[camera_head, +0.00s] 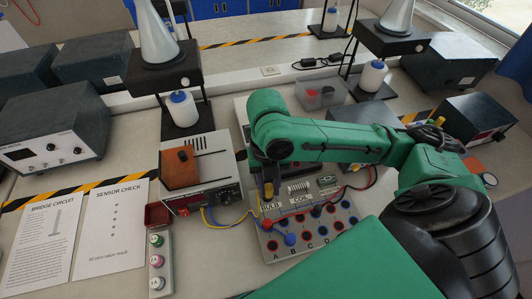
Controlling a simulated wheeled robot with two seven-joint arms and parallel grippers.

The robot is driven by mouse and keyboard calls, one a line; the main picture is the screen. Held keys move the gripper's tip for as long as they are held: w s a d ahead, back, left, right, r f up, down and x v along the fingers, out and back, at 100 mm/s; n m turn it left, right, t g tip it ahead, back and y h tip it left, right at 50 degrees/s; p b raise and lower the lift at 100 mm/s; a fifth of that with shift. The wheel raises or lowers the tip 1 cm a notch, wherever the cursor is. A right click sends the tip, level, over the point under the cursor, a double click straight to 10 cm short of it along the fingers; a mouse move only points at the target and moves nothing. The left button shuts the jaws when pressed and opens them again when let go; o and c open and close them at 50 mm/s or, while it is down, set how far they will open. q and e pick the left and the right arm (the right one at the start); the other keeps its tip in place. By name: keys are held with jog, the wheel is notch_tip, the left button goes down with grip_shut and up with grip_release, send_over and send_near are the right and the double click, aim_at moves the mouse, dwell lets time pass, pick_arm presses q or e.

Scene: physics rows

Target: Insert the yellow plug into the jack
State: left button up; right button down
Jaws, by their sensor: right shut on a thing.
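My right gripper (269,172) is at the end of the green arm that comes in from the right. It points down over the upper left part of the circuit board (272,251) and is shut on the yellow plug (268,190), of which a small part shows. The arm partly hides the gripper and the board's top edge. The board has rows of red and blue jacks (322,230) marked with letters along its front. A blue plug (290,239) sits at the board's left part. I cannot tell whether the yellow plug touches the board. My left gripper is out of view.
A meter box (220,166) with an orange-brown block (180,168) on it stands left of the board, with yellow and blue leads running from it. A strip with several round terminals (158,262) and paper sheets (112,225) lie further left. A clear bin (322,95) stands behind the arm.

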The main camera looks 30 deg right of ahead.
jog(key=s+a+f+n+p, duration=0.1)
jog(key=s+f+n, duration=0.2)
jog(key=s+a+f+n+h+p, duration=0.1)
jog(key=s+f+n, duration=0.1)
jog(key=f+n, duration=0.1)
jog(key=s+a+f+n+p, duration=0.1)
jog(key=s+f+n, duration=0.2)
jog(key=f+n, duration=0.1)
jog(key=shift+s+a+n+h, duration=0.3)
jog(key=shift+a, duration=0.05)
jog(key=shift+f, duration=0.45)
jog(key=shift+r, duration=0.1)
jog(key=shift+p, duration=0.4)
jog(key=shift+p, duration=0.3)
